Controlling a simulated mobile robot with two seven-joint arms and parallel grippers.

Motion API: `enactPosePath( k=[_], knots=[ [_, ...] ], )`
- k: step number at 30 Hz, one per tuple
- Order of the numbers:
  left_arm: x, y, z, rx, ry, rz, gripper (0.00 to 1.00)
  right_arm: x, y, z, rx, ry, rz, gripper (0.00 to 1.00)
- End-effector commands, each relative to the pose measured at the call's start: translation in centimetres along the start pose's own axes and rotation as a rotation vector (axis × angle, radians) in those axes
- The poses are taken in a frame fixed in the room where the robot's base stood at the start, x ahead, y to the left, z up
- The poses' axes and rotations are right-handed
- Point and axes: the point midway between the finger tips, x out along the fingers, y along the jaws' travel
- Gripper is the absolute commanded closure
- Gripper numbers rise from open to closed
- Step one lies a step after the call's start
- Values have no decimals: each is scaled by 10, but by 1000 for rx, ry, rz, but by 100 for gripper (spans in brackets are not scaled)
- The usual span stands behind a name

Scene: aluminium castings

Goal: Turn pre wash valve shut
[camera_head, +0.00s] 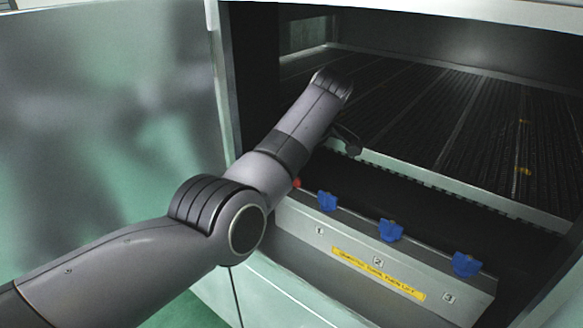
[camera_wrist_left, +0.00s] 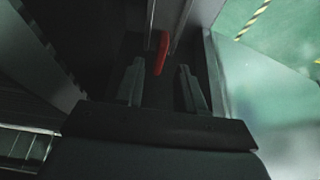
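A red handle (camera_wrist_left: 161,53) shows in the left wrist view, standing near-upright in the picture against a dark recess. My left gripper (camera_wrist_left: 160,67) is open, its two dark fingers apart on either side of the handle's lower end. A gap shows on both sides, and I cannot tell how deep the handle lies between the fingers. In the head view my left arm reaches into the machine and hides most of its gripper. A small red spot (camera_head: 296,183) shows at the arm's edge; I cannot tell whether it is the same handle. My right gripper is not in view.
Three blue handles, numbered 1 (camera_head: 327,201), 2 (camera_head: 390,230) and 3 (camera_head: 467,264), line a grey panel with a yellow label (camera_head: 378,273). A dark slatted conveyor (camera_head: 450,115) lies behind. A large pale panel (camera_head: 110,110) stands at the left.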

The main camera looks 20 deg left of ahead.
Motion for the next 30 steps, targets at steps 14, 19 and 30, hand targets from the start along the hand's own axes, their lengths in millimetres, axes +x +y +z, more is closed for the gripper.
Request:
enactPosePath(
  k=[14,19,30],
  knots=[
    [31,0,0,-1,0,0,62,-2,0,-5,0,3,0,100],
    [31,0,0,-1,0,0,91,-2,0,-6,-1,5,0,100],
    [32,0,0,10,-1,3,100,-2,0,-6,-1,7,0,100]
  ],
)
